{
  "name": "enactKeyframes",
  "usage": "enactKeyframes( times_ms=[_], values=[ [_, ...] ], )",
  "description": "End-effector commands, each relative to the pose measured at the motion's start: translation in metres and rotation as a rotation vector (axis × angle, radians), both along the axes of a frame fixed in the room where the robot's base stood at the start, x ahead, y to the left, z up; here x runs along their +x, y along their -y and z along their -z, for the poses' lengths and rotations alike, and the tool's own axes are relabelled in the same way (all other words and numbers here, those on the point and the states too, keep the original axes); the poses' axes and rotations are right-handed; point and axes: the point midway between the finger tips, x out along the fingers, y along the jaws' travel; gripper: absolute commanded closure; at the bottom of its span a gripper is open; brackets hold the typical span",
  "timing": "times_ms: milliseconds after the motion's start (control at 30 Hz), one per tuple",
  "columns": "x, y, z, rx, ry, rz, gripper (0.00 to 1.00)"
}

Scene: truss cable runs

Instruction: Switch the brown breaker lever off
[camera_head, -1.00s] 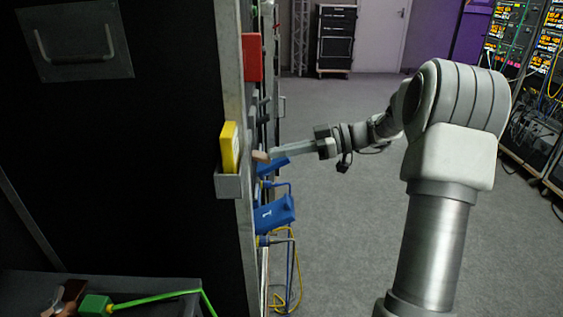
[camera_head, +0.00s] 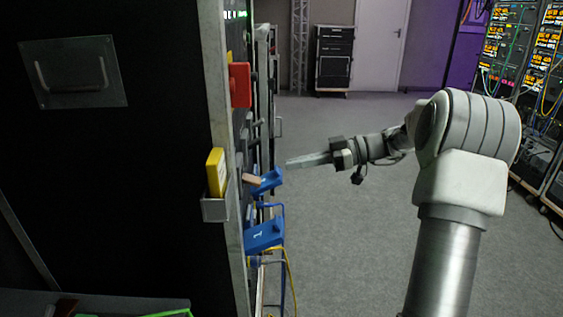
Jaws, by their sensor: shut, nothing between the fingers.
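The brown lever (camera_head: 224,179) sticks out to the right from the front of the black rack, just right of a yellow block. Its tip points right and slightly down; its base is hidden behind the rack edge. My gripper (camera_head: 289,163) is shut and empty. Its fingertips point left towards the rack, apart from the lever and to its right, with a clear gap between.
A yellow block (camera_head: 215,172) sits in a grey holder (camera_head: 215,210) on the rack edge, below a red box (camera_head: 240,85). Blue connectors (camera_head: 264,235) with cables jut out by the lever. Open floor (camera_head: 340,240) lies to the right.

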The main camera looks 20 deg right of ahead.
Motion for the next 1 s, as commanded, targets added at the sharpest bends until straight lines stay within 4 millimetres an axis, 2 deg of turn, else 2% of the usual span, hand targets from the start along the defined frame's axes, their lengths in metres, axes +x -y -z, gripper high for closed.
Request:
enactKeyframes(
  times_ms=[100,333,900,1000],
  values=[
    [-0.007,0.024,0.001,0.001,0.001,0.001,1.0],
    [-0.016,0.049,0.006,0.001,0.001,-0.001,1.0],
    [-0.017,0.052,0.007,0.0,0.001,-0.002,1.0],
    [-0.018,0.047,0.006,-0.01,-0.017,-0.007,1.0]
  ],
)
